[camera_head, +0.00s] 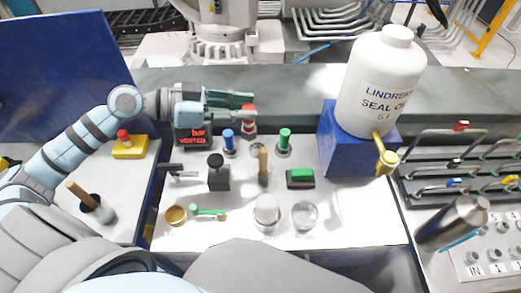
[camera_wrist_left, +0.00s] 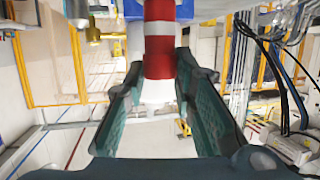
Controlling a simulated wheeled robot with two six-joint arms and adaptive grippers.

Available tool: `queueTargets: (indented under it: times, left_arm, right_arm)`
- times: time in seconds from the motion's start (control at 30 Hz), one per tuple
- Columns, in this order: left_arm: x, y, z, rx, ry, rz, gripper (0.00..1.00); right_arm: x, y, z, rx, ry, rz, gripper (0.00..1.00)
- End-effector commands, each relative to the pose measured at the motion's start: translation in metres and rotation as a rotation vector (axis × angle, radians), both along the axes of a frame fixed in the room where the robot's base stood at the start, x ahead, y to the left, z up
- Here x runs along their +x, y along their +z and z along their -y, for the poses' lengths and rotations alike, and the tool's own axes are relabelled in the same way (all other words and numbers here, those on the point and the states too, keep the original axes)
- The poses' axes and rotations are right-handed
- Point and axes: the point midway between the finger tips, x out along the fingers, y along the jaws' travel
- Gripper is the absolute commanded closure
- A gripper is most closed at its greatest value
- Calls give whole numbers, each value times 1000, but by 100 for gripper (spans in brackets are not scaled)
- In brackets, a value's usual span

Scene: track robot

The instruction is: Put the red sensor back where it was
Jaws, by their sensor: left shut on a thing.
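The red sensor (camera_head: 249,120), with red and white bands, is between the fingers of my left gripper (camera_head: 243,107). My left gripper is shut on it. In the left wrist view the sensor (camera_wrist_left: 159,50) stands between the two green finger pads (camera_wrist_left: 160,90). In the head view it shows above and behind a small round grey fitting (camera_head: 257,150) in the row between the blue sensor (camera_head: 229,142) and the green sensor (camera_head: 284,142). I cannot tell whether its lower end touches anything. My right gripper is not in view.
A display box (camera_head: 194,136) with red lettering stands left of the blue sensor. A large white bottle (camera_head: 381,85) stands on a blue block (camera_head: 340,150) at the right. Black, wooden and green-topped items crowd the white bench (camera_head: 335,225) in front.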

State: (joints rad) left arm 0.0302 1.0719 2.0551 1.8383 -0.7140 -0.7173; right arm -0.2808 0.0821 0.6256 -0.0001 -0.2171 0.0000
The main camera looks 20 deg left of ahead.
Motion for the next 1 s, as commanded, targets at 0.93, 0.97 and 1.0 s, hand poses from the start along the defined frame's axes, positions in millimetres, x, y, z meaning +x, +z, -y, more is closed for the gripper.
queueTargets:
  times: [0.93, 0.97, 1.0]
  left_arm:
    - [77, -97, -14, -5, -223, -5, 100]
    - [77, -103, -14, -5, -223, -6, 100]
    - [77, -109, -14, -4, -223, -4, 100]
  right_arm:
    - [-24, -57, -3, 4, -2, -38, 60]
    - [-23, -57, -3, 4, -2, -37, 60]
    - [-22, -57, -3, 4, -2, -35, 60]
